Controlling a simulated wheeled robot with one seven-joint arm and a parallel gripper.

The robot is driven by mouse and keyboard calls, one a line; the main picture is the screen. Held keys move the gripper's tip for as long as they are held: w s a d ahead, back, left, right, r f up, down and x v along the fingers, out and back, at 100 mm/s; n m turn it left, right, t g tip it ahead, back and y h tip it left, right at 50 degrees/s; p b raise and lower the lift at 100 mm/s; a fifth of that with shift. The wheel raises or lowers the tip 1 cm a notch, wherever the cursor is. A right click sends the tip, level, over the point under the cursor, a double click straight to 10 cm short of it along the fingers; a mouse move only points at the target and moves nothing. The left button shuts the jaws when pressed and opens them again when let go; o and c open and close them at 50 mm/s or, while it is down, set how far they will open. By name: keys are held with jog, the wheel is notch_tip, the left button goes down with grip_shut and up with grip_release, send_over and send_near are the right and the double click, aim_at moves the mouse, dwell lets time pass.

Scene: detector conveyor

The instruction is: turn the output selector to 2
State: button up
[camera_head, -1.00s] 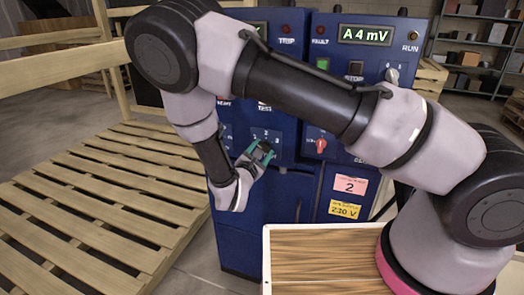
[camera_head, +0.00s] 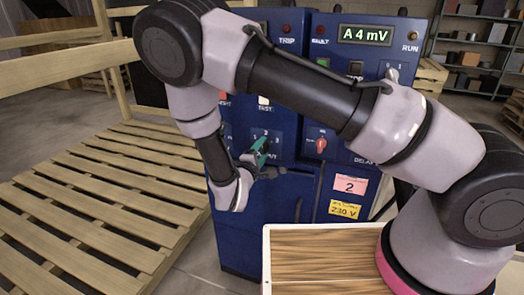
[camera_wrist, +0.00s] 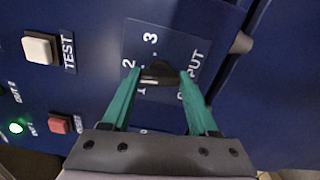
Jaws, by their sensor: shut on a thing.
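The output selector is a small black knob (camera_wrist: 160,74) on the blue panel, with the numbers 1, 2 and 3 around it and the word OUTPUT beside it. My gripper (camera_wrist: 160,75) is shut on the knob, a teal finger on either side of it. In the head view my gripper (camera_head: 262,147) is at the lower left part of the cabinet front, and its fingers largely hide the knob there. I cannot clearly tell which number the knob points to.
In the wrist view, a white TEST button (camera_wrist: 40,48), a red button (camera_wrist: 59,123) and a lit green lamp (camera_wrist: 16,127) are near the selector. A display (camera_head: 366,35) reads A 4 mV. A wooden pallet (camera_head: 90,210) lies left.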

jog(key=shift+m, duration=0.7)
jog(key=o, duration=1.4)
jog(key=v, duration=1.1)
